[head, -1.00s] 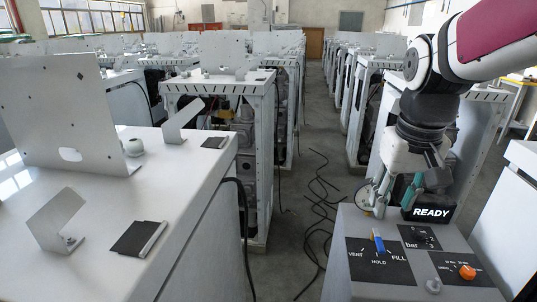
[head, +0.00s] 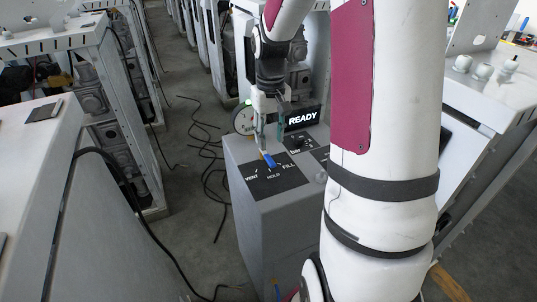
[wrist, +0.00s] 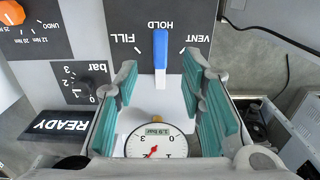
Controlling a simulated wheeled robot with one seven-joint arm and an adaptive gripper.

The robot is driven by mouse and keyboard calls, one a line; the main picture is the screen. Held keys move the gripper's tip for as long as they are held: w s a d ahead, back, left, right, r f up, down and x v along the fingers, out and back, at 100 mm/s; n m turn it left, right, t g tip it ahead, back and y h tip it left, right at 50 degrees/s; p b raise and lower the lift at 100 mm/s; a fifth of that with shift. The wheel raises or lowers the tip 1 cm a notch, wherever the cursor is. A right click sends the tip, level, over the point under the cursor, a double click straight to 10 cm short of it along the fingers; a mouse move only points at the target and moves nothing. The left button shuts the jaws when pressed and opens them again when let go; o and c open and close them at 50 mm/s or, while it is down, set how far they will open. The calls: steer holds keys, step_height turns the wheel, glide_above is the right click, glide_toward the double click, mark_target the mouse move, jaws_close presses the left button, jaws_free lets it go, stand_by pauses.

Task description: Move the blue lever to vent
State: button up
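The blue lever (wrist: 160,48) has a blue handle and a white stem. In the wrist view it points straight at HOLD, with VENT (wrist: 202,37) on the right and FILL (wrist: 134,42) on the left. It also shows in the head view (head: 269,160) on the black label plate. My gripper (wrist: 160,72) is open, its teal-padded fingers apart on either side of the lever. The lever appears between them, with visible gaps; I cannot tell the exact height. In the head view my gripper (head: 266,142) is right at the lever.
A round gauge (wrist: 156,144) and a READY display (wrist: 63,122) stand behind the lever. A bar knob (wrist: 87,88) and an orange knob (wrist: 11,13) are on the same panel. Cables lie on the aisle floor. A white cabinet (head: 50,135) stands left.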

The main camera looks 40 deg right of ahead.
mark_target(270, 160)
step_height(270, 160, down, 7)
steer(key=shift+r, duration=0.1)
stand_by(0.3)
jaws_close()
